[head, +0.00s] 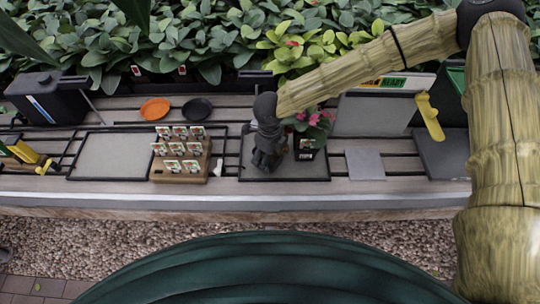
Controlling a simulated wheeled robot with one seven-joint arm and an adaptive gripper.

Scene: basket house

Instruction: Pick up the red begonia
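The red begonia (316,122) shows pinkish-red flowers and green leaves. It stands upright in a dark square pot (311,150) with a small white label on its front. The pot is at the right of a grey framed panel (228,163) on the bench. My gripper (268,160) points down just left of the pot, over that same panel. It is dark and small in view, so I cannot tell whether its fingers are open or shut, or whether they touch the pot. The gripper and arm hide some of the plant's left side.
A block of seed-packet cards (180,165) stands left of my gripper. Orange (155,109) and black (198,109) dishes lie behind it. A grey upright board (372,114) and yellow-handled tool (430,116) stand right. A left panel (110,155) is bare.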

